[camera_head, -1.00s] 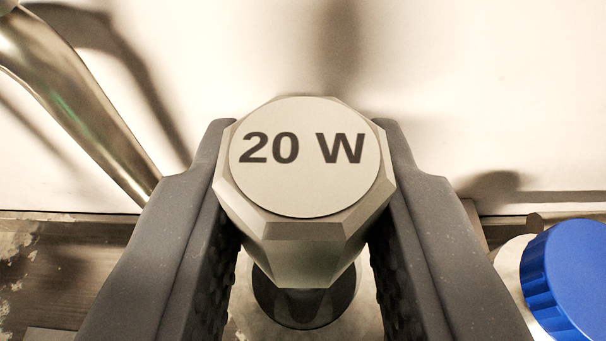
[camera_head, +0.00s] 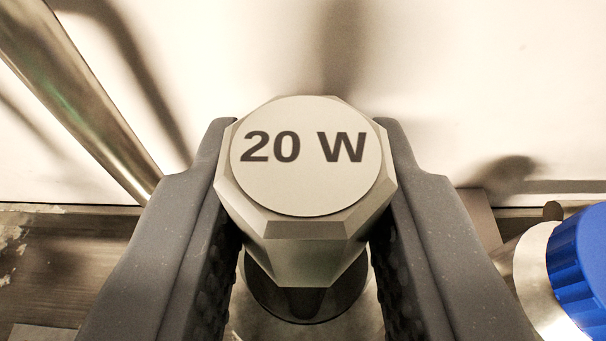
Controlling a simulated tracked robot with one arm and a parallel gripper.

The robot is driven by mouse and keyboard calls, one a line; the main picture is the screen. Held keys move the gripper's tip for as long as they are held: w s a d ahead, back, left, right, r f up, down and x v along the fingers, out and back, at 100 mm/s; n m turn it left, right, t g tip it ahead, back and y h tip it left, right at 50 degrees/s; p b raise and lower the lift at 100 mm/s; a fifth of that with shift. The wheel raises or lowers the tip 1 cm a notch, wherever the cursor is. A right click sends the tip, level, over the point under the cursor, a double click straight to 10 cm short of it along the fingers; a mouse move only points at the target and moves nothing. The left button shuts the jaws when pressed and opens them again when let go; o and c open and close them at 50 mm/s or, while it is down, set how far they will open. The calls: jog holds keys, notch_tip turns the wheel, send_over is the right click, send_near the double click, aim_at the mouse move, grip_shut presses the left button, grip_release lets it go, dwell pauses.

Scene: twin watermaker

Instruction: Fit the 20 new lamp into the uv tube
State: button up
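The 20 W lamp (camera_head: 306,225) shows as a grey octagonal cap with a round pale label reading "20 W". My gripper (camera_head: 306,170) is shut on this cap, one dark finger on its left side and one on its right. The cap faces the camera, and the rest of the lamp below is hidden. Under the cap is a dark round opening or ring (camera_head: 262,293) in a pale metal round part (camera_head: 350,325), which may be the uv tube. I cannot tell whether the lamp's lower end is inside it.
A shiny metal pipe (camera_head: 75,95) slants down at the left, near the left finger. A blue ribbed cap (camera_head: 585,260) on a pale metal body (camera_head: 535,285) is close at the right. A white wall (camera_head: 440,80) stands behind.

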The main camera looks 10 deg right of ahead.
jog(key=shift+f, duration=0.4)
jog(key=o, duration=0.9)
jog(key=shift+s, duration=0.1)
jog(key=v, duration=1.3)
jog(key=shift+s+r, duration=0.15)
jog(key=shift+s, duration=0.1)
